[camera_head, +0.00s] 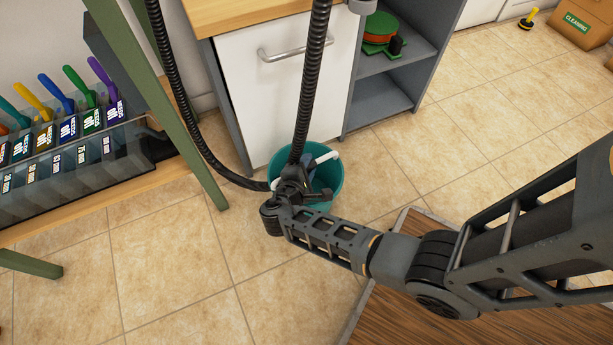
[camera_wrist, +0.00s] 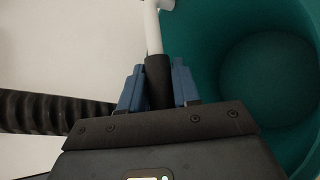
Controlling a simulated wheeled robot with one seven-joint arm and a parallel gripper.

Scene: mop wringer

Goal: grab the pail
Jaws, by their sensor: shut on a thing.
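The teal pail (camera_head: 334,177) is in front of the white cabinet, partly hidden behind my wrist. I cannot tell whether its bottom touches the floor. Its white handle (camera_head: 326,157) shows across the opening. In the wrist view, my gripper's two blue fingers (camera_wrist: 157,82) are shut on the dark grip of the pail handle (camera_wrist: 153,32). The pail's inside (camera_wrist: 215,50) fills the right of that view and looks empty where it shows.
The white cabinet door (camera_head: 290,85) stands just behind the pail. A green table leg (camera_head: 165,105) and a rack of colored brushes (camera_head: 75,140) are to the left. A grey shelf (camera_head: 385,100) is to the right. Tiled floor (camera_head: 480,110) is open at the right.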

